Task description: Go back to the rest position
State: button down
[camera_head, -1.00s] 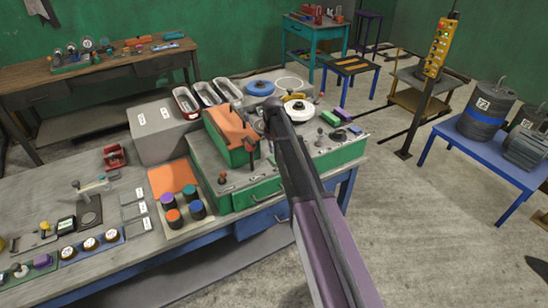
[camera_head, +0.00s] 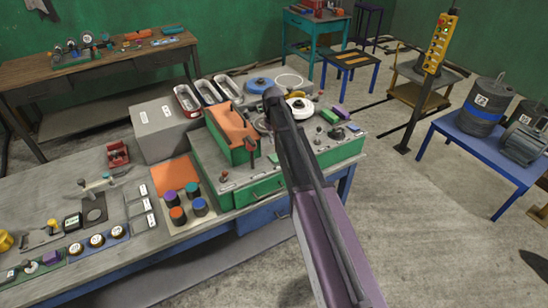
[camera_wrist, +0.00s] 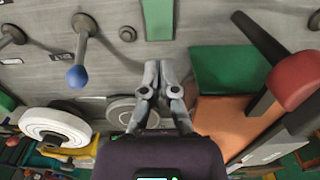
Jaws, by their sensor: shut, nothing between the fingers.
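My gripper (camera_wrist: 158,75) is shut and empty in the wrist view, its two grey fingers together over a grey panel. A green block with an orange top (camera_wrist: 230,118) is just right of the fingers, and a lever with a blue knob (camera_wrist: 78,76) is to the left. I cannot tell the gap between fingertips and panel. In the head view my dark arm reaches up over the green-sided console (camera_head: 240,193); its end hides the fingers.
A red knob (camera_wrist: 297,80) stands close on the right in the wrist view. A white disc (camera_head: 300,107) lies on the console. Cups with coloured tops (camera_head: 177,216) stand left of it. A blue table (camera_head: 477,153) with motors is at right, with open floor between.

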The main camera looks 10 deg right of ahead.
jog(key=s+f+m+b, duration=0.1)
jog(key=s+f+b, duration=0.1)
jog(key=s, duration=1.2)
jog(key=s+f+m+b, duration=0.2)
jog(key=s, duration=1.3)
jog(key=shift+a+f+m+b, duration=0.2)
jog(key=shift+f+m+b, duration=0.1)
jog(key=shift+f+b, duration=0.1)
